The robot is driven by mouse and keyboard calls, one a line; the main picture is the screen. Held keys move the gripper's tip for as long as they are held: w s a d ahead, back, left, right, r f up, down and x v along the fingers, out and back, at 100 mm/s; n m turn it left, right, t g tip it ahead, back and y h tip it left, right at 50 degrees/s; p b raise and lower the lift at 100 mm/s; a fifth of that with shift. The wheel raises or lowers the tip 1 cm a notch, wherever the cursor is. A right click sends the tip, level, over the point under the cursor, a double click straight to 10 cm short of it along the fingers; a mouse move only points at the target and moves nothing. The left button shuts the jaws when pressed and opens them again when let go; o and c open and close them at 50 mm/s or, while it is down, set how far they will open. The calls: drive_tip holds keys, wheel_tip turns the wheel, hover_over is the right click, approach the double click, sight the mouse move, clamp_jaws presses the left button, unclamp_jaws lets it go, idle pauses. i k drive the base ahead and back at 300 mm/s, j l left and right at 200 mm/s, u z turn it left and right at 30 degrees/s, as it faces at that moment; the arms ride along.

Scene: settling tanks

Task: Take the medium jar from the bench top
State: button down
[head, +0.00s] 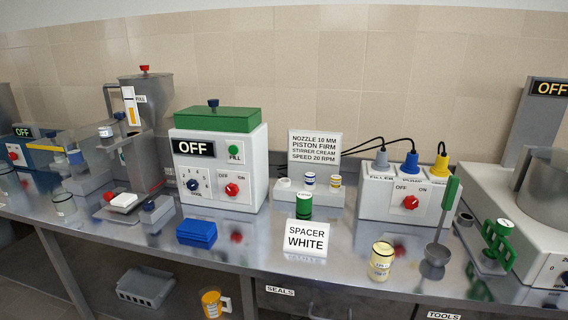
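Several jar-like containers stand on the steel bench top (345,244). A cream-yellow jar (381,262) with a pale lid and a printed label stands upright near the front edge, right of centre. A clear jar (64,206) with a light band stands at the left, and another clear jar (9,180) is at the far left edge. The labels are too small to tell which is the medium jar. My gripper is not in view.
A steel ladle (437,252) with a green handle stands right of the cream jar. Machines line the back. Bare bench lies between the sign and cream jar.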

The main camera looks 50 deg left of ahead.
sight(63, 200)
drive_tip(key=u, duration=2.5)
drive_tip(key=i+u, duration=0.45)
drive_tip(key=i, duration=1.15)
drive_tip(key=i+l, duration=0.3)
